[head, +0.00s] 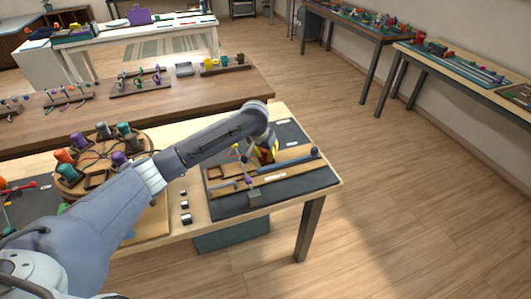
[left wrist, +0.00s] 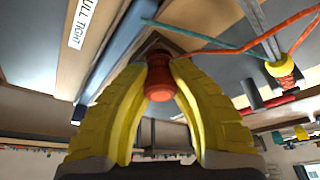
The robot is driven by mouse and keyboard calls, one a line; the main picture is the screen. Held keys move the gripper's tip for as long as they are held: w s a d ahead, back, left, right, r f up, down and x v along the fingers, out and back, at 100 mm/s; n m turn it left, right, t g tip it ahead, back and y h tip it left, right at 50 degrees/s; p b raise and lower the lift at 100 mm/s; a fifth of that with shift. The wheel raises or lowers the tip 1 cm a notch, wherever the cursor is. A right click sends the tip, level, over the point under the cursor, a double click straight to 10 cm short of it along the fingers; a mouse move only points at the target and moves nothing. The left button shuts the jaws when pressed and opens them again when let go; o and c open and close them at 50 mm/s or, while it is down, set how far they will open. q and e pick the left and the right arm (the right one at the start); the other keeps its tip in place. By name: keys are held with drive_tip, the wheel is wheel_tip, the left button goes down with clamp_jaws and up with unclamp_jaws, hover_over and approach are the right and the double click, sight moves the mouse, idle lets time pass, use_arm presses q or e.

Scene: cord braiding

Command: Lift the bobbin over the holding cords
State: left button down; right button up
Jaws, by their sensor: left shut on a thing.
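My left gripper (head: 268,150) is over the wooden fixture on the right-hand dark mat in the head view. In the left wrist view its yellow fingers (left wrist: 160,90) are shut on a red-orange bobbin (left wrist: 159,80), gripped between the pads. A red cord (left wrist: 235,48) runs from near the bobbin to the upper right. A teal cord (left wrist: 200,38) crosses close by. Another bobbin (left wrist: 284,70), orange and yellow, hangs at the right, apart from the fingers. Whether the held bobbin is clear of the cords cannot be told. My right gripper is not in view.
The dark mat (head: 232,207) lies near the table's right end. A round wooden stand (head: 72,184) with several coloured bobbins is to the left. A brown table (head: 200,92) with other fixtures stands behind. Floor is open to the right.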

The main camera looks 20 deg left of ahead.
use_arm(q)
drive_tip(key=c, duration=1.2)
unclamp_jaws()
drive_tip(key=shift+r, duration=0.1)
